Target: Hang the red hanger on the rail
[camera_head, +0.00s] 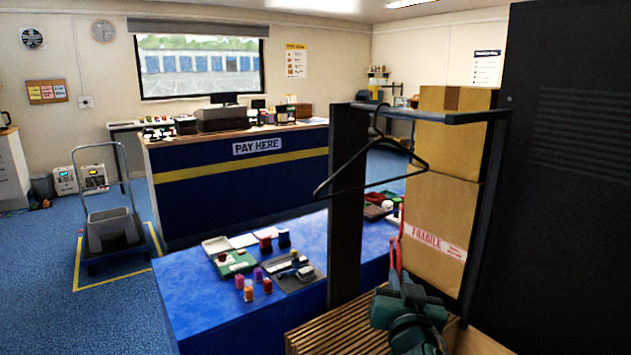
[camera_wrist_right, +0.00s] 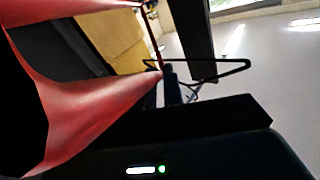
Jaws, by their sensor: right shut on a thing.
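The rail (camera_head: 455,117) is a grey bar at the top of a dark stand on the right. A black hanger (camera_head: 371,180) hangs from it near its left end; it also shows in the wrist view (camera_wrist_right: 225,72). The red hanger (camera_head: 398,243) shows as a thin strip in the head view, below the rail and in front of the cartons. In the right wrist view the red hanger (camera_wrist_right: 85,112) is large at the left. My right gripper (camera_head: 407,287) is shut on the red hanger, low in front of the stand. My left gripper is out of view.
Stacked cartons (camera_head: 432,225) stand behind the rail. A dark upright post (camera_head: 347,215) bears the rail's left end, and a tall dark cabinet (camera_head: 570,180) fills the right. A slatted wooden bench (camera_head: 335,332) lies below. A blue table (camera_head: 200,305) with small items is at left.

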